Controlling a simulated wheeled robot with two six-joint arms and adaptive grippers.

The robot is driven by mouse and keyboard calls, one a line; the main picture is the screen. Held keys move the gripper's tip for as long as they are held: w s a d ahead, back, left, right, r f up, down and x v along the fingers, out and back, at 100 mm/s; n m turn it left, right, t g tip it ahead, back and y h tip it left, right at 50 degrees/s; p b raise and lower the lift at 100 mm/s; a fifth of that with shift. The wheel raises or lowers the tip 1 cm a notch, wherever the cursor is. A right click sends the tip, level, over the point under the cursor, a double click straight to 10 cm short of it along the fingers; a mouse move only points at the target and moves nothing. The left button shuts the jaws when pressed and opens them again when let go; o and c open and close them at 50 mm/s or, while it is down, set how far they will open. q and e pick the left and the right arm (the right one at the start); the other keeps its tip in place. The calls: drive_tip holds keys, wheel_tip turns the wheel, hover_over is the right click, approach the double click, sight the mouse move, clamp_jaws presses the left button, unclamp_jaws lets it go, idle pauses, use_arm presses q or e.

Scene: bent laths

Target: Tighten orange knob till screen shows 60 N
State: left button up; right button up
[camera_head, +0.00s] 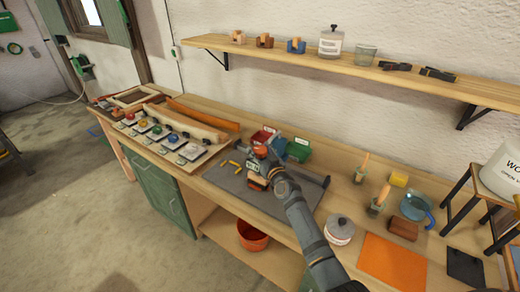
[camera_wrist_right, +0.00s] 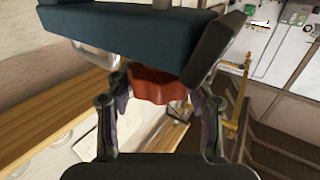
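An orange-red knob (camera_wrist_right: 157,85) with a scalloped rim shows between the two fingers of my right gripper (camera_wrist_right: 160,108) in the right wrist view. One finger is on each side of it; I cannot tell whether both pads touch. A dark teal block (camera_wrist_right: 150,30) covers the knob's far side. In the head view the orange knob (camera_head: 260,152) is above the grey mat, partly hidden by my right gripper (camera_head: 263,165), whose arm comes in from the lower right. No screen reading is legible. My left gripper is not in view.
Red, blue and green boxes (camera_head: 300,148) stand just behind the gripper. Several small units with coloured knobs (camera_head: 157,132) and curved laths (camera_head: 190,125) lie at the left. A lidded pot (camera_head: 340,229) and an orange mat (camera_head: 392,262) are at the right.

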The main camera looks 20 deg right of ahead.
drive_tip(key=o, duration=0.3)
drive_tip(key=s, duration=0.8)
drive_tip(key=s+d, duration=0.1)
drive_tip(key=s, duration=0.3)
